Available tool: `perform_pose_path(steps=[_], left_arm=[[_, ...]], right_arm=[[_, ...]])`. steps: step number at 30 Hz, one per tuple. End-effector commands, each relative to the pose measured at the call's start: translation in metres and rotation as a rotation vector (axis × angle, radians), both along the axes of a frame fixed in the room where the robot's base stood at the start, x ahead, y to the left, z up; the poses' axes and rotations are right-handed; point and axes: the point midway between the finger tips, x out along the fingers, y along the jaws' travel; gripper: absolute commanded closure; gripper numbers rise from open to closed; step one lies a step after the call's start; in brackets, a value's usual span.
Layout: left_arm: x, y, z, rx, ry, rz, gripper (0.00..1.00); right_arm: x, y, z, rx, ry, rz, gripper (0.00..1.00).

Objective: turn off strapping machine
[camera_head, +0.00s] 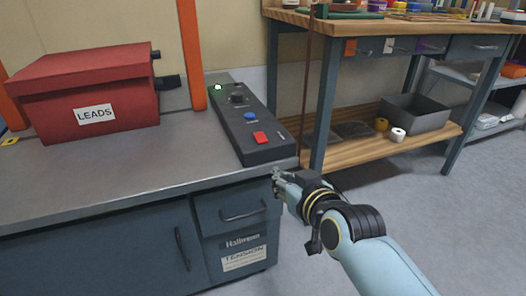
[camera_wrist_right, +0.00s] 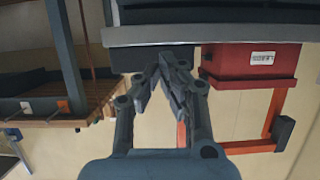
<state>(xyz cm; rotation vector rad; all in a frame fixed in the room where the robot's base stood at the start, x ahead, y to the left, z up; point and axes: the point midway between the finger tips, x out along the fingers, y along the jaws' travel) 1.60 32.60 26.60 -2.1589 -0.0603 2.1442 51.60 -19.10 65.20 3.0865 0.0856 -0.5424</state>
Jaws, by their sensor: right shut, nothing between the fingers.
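The strapping machine's grey worktop (camera_head: 110,170) sits on a dark blue cabinet (camera_head: 150,240), with orange frame posts (camera_head: 191,55) rising from it. A dark control box (camera_head: 275,153) lies along its right edge. It carries a lit green lamp (camera_head: 218,87), a black knob (camera_head: 237,98), a blue button (camera_head: 250,115) and a red button (camera_head: 260,138). My right gripper (camera_head: 277,176) is shut and empty, just off the worktop's front right corner, below the red button in the picture. Its closed fingers also show in the right wrist view (camera_wrist_right: 169,57). My left gripper is out of view.
A red box labelled LEADS (camera_head: 60,108) stands on the worktop at the left. A wooden workbench (camera_head: 420,25) stands at the back right, with a grey bin (camera_head: 420,117) and tape rolls on its lower shelf. Open floor lies at the right.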

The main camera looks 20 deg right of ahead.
Motion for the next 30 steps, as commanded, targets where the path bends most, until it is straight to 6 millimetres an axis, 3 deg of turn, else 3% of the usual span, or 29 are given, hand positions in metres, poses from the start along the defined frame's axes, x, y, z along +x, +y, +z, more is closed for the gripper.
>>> perform_pose_path(steps=[3,6,8,20,26,30], left_arm=[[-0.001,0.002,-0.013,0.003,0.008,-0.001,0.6],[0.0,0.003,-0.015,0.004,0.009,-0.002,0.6],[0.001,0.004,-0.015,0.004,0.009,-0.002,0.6],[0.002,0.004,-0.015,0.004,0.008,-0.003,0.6],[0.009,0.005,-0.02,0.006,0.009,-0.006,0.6],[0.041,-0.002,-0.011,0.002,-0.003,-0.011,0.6]], right_arm=[[0.018,-0.001,0.062,0.007,-0.143,-0.013,1.0],[0.022,-0.003,0.094,0.007,-0.206,-0.019,1.0],[0.023,-0.003,0.102,0.007,-0.221,-0.021,1.0],[0.027,-0.003,0.104,0.006,-0.226,-0.021,1.0],[0.055,-0.002,0.099,0.005,-0.227,-0.02,1.0],[0.084,-0.001,0.094,0.005,-0.225,-0.02,1.0]])
